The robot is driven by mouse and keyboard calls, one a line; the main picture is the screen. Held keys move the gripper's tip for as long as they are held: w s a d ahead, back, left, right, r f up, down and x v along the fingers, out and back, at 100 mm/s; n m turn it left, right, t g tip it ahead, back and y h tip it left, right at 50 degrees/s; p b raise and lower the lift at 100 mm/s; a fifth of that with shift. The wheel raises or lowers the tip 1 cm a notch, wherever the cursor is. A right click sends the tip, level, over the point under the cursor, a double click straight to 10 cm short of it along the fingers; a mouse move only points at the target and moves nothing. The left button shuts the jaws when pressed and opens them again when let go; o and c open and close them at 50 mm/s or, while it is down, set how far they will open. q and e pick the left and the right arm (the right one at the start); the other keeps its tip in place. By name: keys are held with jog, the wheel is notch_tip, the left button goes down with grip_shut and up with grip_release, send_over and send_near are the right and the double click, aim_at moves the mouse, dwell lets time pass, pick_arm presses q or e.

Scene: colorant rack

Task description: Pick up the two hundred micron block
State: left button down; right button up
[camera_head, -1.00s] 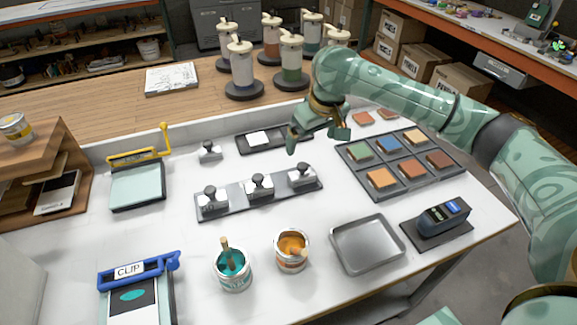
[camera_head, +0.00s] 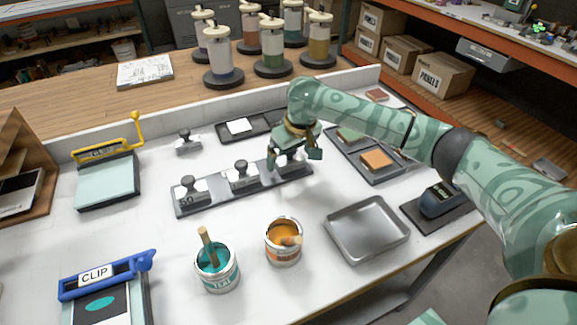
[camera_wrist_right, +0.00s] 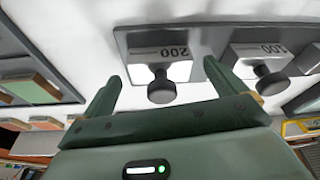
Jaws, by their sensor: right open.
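The two hundred micron block (camera_wrist_right: 158,54) is a silver block with a dark knob, and its 200 label shows upside down in the right wrist view. It sits at the right end of a dark rack (camera_head: 218,202), partly hidden by my right gripper in the head view. My right gripper (camera_head: 294,160) is open above it, and in the wrist view the block's knob lies between the two fingers, not gripped. The 100 block (camera_head: 240,176) is in the middle of the rack and the 50 block (camera_head: 188,190) at the left end. My left gripper is out of view.
A dark tray with a white piece (camera_head: 239,126) lies behind the rack, and a loose knobbed block (camera_head: 188,141) stands behind left. A teal can (camera_head: 217,272), an orange can (camera_head: 283,250) and an empty metal tray (camera_head: 366,230) stand in front. Colour tiles lie right under my arm.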

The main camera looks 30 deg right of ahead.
jog(key=shift+w+f, duration=0.2)
jog(key=shift+f, duration=0.5)
jog(key=shift+r, duration=0.25)
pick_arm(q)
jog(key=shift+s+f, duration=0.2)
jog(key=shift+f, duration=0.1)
pick_arm(e)
jog(key=c, duration=1.4)
jog(key=shift+r, duration=0.1)
